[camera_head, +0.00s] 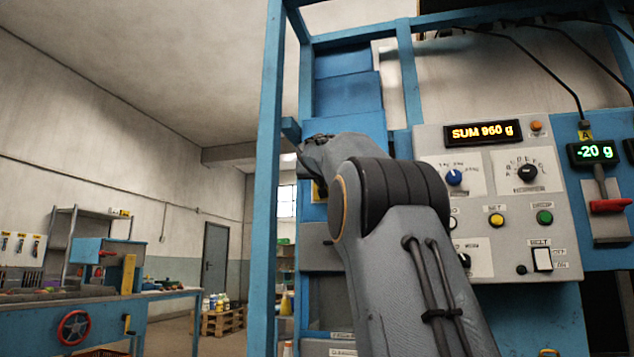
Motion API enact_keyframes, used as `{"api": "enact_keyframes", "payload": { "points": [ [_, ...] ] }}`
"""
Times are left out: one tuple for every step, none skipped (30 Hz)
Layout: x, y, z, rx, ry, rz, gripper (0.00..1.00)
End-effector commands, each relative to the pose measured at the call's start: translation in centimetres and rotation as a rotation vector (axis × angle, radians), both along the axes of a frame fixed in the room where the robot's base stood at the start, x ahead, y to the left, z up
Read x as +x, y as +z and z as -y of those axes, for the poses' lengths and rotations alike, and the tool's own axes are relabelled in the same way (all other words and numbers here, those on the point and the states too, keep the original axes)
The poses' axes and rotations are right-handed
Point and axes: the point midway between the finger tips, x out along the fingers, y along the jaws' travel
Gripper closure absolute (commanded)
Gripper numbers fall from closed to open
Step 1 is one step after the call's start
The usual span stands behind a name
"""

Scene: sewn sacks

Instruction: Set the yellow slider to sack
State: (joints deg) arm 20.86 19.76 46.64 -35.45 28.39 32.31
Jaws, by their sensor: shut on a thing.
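My arm rises from the bottom of the head view, and its wrist end (330,155) reaches toward the blue machine panel left of the control box. The jaws of my gripper are hidden behind my own wrist and forearm. A small yellow patch (318,191) shows just under the wrist, against the blue frame; I cannot tell whether it is the yellow slider. The slider's marks, including sack, cannot be seen. The grey control box (500,215) carries a lit display (482,132) reading "SUM 960 g", knobs and buttons.
A blue upright post (266,180) stands close to the left of my arm. At the right, a display (593,152) reads "-20 g" above a red lever (610,206). A workbench (100,307) with a red handwheel (74,327) stands at the left. Open floor lies between.

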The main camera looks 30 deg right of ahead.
Motion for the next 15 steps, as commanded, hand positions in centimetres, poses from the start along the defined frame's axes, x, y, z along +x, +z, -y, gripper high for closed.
{"api": "enact_keyframes", "payload": {
  "points": [
    [0.16,0.10,-0.24,-0.002,0.006,0.004,1.00],
    [0.17,0.11,-0.28,-0.002,0.006,0.004,1.00],
    [0.21,0.12,-0.40,-0.002,0.008,0.005,1.00],
    [0.23,0.13,-0.44,-0.002,0.008,0.005,1.00],
    [0.23,0.13,-0.46,-0.002,0.008,0.005,0.83],
    [0.24,0.11,-0.46,-0.002,0.008,0.005,0.76],
    [0.23,0.10,-0.44,-0.002,0.008,0.004,0.71],
    [0.22,0.11,-0.44,-0.002,0.008,0.004,0.69],
    [0.20,0.11,-0.42,-0.002,0.008,0.003,0.69],
    [0.20,0.10,-0.41,-0.002,0.007,0.003,0.69],
    [0.19,0.10,-0.41,-0.002,0.007,0.003,0.69],
    [0.16,0.10,-0.33,-0.002,0.006,0.003,0.69],
    [0.15,0.09,-0.28,-0.002,0.006,0.003,0.69],
    [0.13,0.09,-0.26,-0.002,0.006,0.003,0.69],
    [0.12,0.09,-0.25,-0.002,0.005,0.002,0.69]
  ]
}}
